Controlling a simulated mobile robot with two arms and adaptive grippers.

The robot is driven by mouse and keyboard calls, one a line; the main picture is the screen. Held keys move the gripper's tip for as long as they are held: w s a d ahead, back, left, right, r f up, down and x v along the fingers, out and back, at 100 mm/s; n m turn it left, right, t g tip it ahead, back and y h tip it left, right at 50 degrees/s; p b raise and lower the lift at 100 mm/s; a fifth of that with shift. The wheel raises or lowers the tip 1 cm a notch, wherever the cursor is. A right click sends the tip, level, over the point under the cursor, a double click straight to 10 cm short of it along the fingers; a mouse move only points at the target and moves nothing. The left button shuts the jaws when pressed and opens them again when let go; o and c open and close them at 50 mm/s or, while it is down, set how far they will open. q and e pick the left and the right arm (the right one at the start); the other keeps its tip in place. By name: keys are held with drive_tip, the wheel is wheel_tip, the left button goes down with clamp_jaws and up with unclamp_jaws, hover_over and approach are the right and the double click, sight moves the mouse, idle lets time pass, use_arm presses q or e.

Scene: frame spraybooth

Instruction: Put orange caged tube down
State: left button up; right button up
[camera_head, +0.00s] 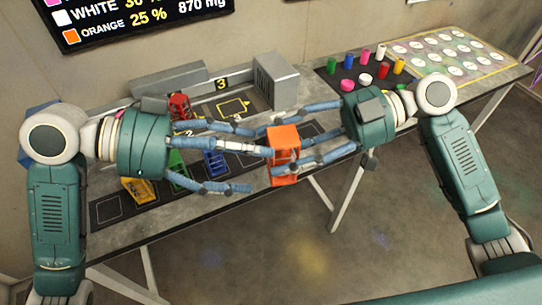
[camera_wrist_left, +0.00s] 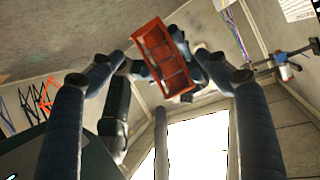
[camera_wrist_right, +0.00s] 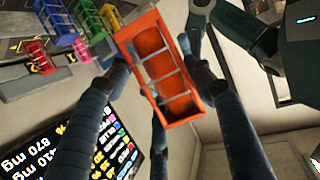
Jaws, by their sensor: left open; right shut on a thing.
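The orange caged tube (camera_head: 284,152) is an orange frame with thin bars around an orange cylinder. My right gripper (camera_head: 285,150) is shut on it and holds it in the air in front of the table. In the right wrist view the tube (camera_wrist_right: 162,66) sits tilted between the fingers. My left gripper (camera_head: 250,160) is open, its blue fingers spread just left of the tube. In the left wrist view the tube (camera_wrist_left: 163,60) shows beyond the open fingers (camera_wrist_left: 160,75). I cannot tell whether any left finger touches it.
The table (camera_head: 150,225) holds red (camera_head: 179,107), green (camera_head: 177,168), blue (camera_head: 214,162) and yellow (camera_head: 138,190) caged pieces on dark marked squares. A grey box (camera_head: 275,82) stands behind. Colored cylinders (camera_head: 365,57) stand on a dark mat at right. An empty outlined square (camera_head: 108,208) lies front left.

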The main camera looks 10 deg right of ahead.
sight(269, 160)
use_arm(q)
drive_tip(key=shift+x, duration=2.5)
drive_tip(key=c, duration=1.4)
use_arm(e)
drive_tip(key=shift+r, duration=0.1)
use_arm(q)
drive_tip(key=shift+c, duration=0.3)
use_arm(e)
drive_tip(key=o, duration=1.5)
drive_tip(key=shift+c, duration=0.2)
